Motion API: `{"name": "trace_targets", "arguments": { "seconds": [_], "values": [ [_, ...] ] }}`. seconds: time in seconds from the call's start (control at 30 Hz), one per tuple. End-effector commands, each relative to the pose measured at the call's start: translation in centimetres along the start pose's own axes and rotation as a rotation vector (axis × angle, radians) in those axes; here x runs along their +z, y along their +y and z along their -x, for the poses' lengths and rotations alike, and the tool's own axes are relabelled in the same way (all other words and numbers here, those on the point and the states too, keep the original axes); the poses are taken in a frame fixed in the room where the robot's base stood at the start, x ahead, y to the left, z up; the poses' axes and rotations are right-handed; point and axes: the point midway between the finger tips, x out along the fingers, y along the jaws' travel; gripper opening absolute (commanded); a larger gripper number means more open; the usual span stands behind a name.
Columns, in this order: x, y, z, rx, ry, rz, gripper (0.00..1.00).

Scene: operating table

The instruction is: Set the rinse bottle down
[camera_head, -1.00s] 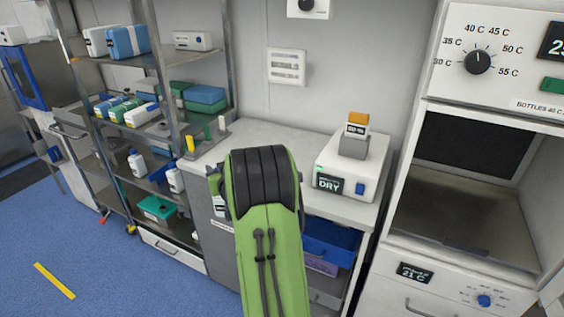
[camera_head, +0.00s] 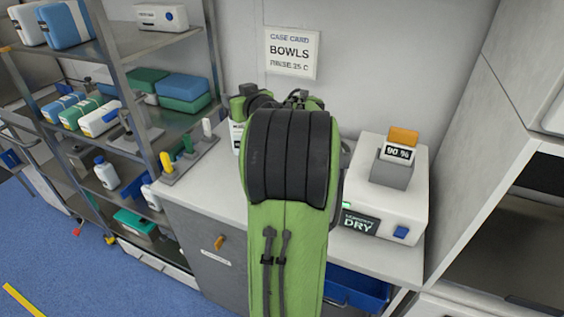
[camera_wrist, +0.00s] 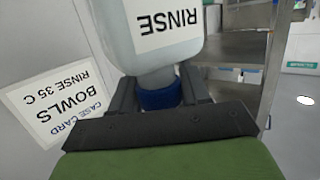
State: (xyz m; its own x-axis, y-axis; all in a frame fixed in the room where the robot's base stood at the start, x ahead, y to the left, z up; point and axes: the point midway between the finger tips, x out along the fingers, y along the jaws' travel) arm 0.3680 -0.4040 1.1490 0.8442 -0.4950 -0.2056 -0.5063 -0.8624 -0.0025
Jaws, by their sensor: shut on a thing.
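The rinse bottle (camera_wrist: 160,45) is pale and translucent, with a white label reading RINSE and a blue neck or cap. In the wrist view my gripper (camera_wrist: 158,92) is shut on it at the blue part, a dark finger on each side. In the head view a sliver of the bottle (camera_head: 237,137) shows left of my green arm, over the back of the grey counter (camera_head: 200,190). My arm hides most of the gripper. I cannot tell whether the bottle's base touches the counter.
A white unit (camera_head: 415,205) showing DRY stands on the counter's right, with a 90 % block (camera_head: 394,172) on top. Small coloured holders (camera_head: 187,160) stand at the left edge beside the shelf rack (camera_head: 120,130). A case card (camera_head: 291,52) reading BOWLS hangs behind.

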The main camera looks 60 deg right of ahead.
Motion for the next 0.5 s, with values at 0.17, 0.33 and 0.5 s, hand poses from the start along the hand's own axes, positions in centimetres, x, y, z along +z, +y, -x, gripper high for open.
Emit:
{"name": "trace_targets", "arguments": {
  "seconds": [0.17, 0.33, 0.5],
  "values": [
    [3.5, 0.0, -0.7, 0.000, -0.001, -0.003, 0.00],
    [5.5, 0.0, -1.1, 0.001, 0.002, -0.001, 0.00],
    [8.9, 0.0, -1.8, 0.000, -0.001, -0.004, 0.00]
  ]
}}
